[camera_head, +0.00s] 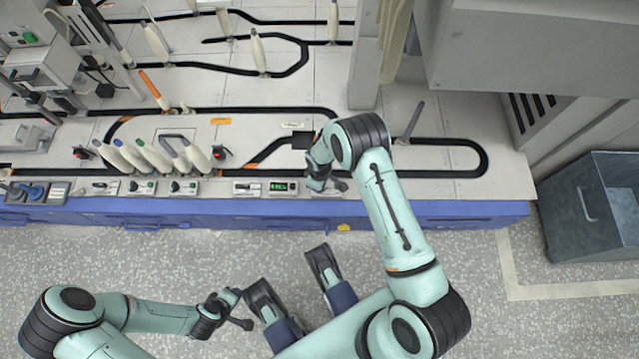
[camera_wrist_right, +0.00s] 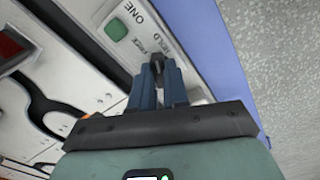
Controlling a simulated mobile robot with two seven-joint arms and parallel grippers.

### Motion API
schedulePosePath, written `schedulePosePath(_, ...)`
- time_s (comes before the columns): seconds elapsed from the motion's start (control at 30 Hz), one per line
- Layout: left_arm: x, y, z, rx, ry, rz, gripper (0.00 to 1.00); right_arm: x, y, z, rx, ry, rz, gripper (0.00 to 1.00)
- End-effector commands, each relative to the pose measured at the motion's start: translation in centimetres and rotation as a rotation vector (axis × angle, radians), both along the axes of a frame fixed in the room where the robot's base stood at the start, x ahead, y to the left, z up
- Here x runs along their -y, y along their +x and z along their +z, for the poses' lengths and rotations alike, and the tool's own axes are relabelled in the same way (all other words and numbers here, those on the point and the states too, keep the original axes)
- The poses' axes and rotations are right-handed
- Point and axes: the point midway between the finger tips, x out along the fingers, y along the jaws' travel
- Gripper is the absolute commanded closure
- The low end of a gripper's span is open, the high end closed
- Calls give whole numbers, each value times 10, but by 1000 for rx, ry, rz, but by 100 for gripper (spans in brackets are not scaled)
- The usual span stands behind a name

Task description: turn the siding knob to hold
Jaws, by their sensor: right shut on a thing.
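The siding knob (camera_wrist_right: 157,66) is a small dark knob on a white panel plate (camera_wrist_right: 137,38). In the right wrist view my right gripper (camera_wrist_right: 158,80) is shut on it, with the blue fingers on both sides. In the head view my right gripper (camera_head: 318,180) is at the bench front and covers the knob. My left gripper (camera_head: 240,309) hangs over the floor, away from the bench; its jaws are too small to read.
A green button (camera_wrist_right: 116,29) sits on the same plate. Left of my right gripper are a green display (camera_head: 283,187) and several switch plates (camera_head: 183,187). A grey bin (camera_head: 592,205) is at the right.

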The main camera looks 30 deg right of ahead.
Motion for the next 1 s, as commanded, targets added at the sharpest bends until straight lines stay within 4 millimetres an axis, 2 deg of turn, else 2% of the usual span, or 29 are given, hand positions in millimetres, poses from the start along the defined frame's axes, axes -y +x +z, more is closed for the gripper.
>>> schedulePosePath(1.0,-1,-5,-5,-18,-1,1,57,-3,0,0,1,-1,-924,100)
